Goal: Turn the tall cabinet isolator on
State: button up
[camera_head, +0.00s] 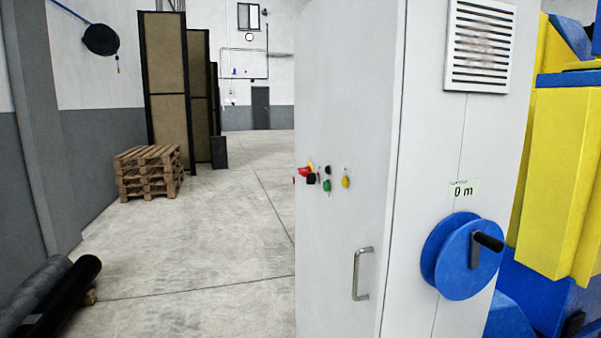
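The tall cabinet (340,90) is pale grey and stands close in front of me, right of centre. On its left face is a small cluster of controls. A red and yellow control (305,171), which looks like the isolator, sits at the left of the cluster, seen at a steep angle. Its handle position is too small to tell. Beside it are black knobs (327,170), a green button (326,186) and a yellow button (346,182). My gripper is not in view.
A door handle (360,274) and a blue handwheel (464,258) stick out from the cabinet. Yellow and blue machinery (560,150) stands at the right. Pallets (149,172) and black rolls (60,290) are at the left. The concrete floor (210,230) between is clear.

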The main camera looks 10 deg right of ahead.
aim_at(303, 172)
jog(key=i+j+z, duration=0.1)
jog(key=i+j, duration=0.25)
jog(key=i+j+z, duration=0.15)
jog(key=i+j, duration=0.25)
jog(key=i+j+z, duration=0.1)
jog(key=i+j, duration=0.2)
jog(key=j, duration=0.15)
jog(key=i+j+z, duration=0.15)
jog(key=i+j, duration=0.2)
jog(key=j, duration=0.1)
